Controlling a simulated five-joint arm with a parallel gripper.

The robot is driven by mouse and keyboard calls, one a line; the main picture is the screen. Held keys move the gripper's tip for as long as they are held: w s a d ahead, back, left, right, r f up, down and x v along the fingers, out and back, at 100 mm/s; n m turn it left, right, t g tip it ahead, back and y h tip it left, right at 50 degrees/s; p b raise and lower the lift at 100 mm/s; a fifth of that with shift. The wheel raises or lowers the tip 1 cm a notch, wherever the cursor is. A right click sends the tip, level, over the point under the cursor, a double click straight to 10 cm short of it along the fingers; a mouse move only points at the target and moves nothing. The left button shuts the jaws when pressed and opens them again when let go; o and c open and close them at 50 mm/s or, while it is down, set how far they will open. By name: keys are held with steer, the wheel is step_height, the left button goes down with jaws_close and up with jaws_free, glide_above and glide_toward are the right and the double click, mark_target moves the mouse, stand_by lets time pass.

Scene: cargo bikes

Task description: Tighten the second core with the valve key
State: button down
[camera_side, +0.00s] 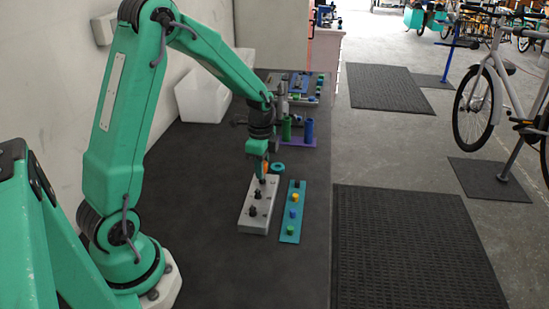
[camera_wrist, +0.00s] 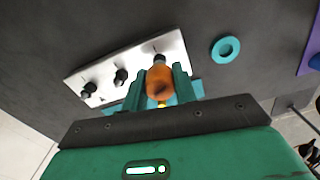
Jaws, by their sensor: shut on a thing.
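My gripper (camera_wrist: 158,88) is shut on the orange handle of the valve key (camera_wrist: 160,82). In the side view, my gripper (camera_side: 263,166) is over the far end of a light grey block (camera_side: 248,222), with a bit of the key's orange (camera_side: 265,172) showing. The block also shows in the wrist view (camera_wrist: 104,68), with black valve stems at its left (camera_wrist: 89,87), middle (camera_wrist: 120,77) and right (camera_wrist: 158,59). The key is close to the right stem, the far one in the side view. Whether its tip sits on that stem is hidden.
A teal strip (camera_side: 291,214) with black, yellow, blue and green pieces lies right of the block. A teal ring (camera_side: 277,168) lies beyond. A purple stand (camera_side: 296,141) with green and blue tubes is farther back, near a white bin (camera_side: 203,97). The near dark bench is clear.

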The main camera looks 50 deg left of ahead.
steer(key=m, duration=0.3)
steer(key=shift+s+f+m, duration=0.15)
steer(key=shift+f+m, duration=0.1)
steer(key=shift+m, duration=1.95)
steer(key=c, duration=1.1)
jaws_free()
steer(key=shift+r, duration=0.15)
steer(key=n, duration=0.5)
steer(key=shift+n, duration=0.4)
steer(key=n, duration=0.6)
steer(key=shift+c, duration=0.2)
